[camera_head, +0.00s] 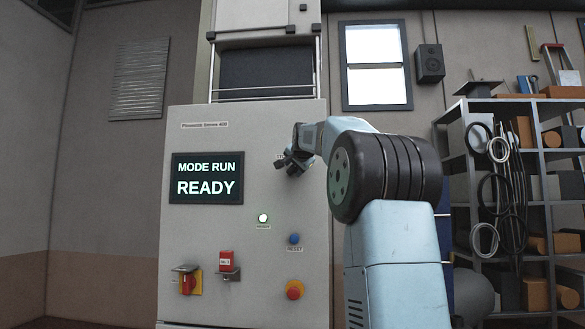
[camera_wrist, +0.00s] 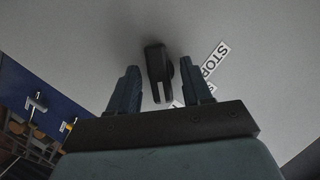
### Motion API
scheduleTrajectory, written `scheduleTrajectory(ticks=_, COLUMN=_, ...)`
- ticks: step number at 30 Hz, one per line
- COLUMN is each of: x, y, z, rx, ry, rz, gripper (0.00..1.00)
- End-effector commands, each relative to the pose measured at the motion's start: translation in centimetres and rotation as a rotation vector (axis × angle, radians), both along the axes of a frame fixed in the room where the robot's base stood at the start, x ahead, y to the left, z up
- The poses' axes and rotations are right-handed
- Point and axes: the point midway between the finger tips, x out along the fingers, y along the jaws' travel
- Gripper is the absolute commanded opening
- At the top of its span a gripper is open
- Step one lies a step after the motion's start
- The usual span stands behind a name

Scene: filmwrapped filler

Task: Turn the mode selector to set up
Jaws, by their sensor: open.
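The mode selector (camera_wrist: 157,72) is a black knob with a pale line on its handle. In the wrist view it sits between the two fingers of my open gripper (camera_wrist: 160,88), with a gap to each finger. Part of a label reading STOP (camera_wrist: 213,60) shows beside the knob. In the head view my gripper (camera_head: 288,161) is at the upper right of the grey machine panel (camera_head: 215,250) and hides the knob. The panel's screen (camera_head: 207,178) reads MODE RUN and READY.
Below on the panel are a lit white lamp (camera_head: 263,218), a blue RESET button (camera_head: 294,239), a red button (camera_head: 294,290), a red-and-yellow switch (camera_head: 187,281) and a red tagged part (camera_head: 227,262). A shelf (camera_head: 500,103) with hanging cables stands at the right.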

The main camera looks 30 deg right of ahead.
Motion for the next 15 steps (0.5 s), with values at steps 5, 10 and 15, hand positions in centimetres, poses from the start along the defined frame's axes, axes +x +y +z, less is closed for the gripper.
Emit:
scheduleTrajectory(ticks=5, x=-0.02, y=-0.01, z=-0.01, rx=0.000, ry=0.000, rz=0.000, gripper=0.41)
scheduleTrajectory(ticks=10, x=-0.03, y=-0.03, z=-0.02, rx=0.000, ry=0.001, rz=-0.001, gripper=0.25)
scheduleTrajectory(ticks=15, x=-0.03, y=-0.04, z=-0.02, rx=0.000, ry=0.001, rz=-0.001, gripper=0.09)
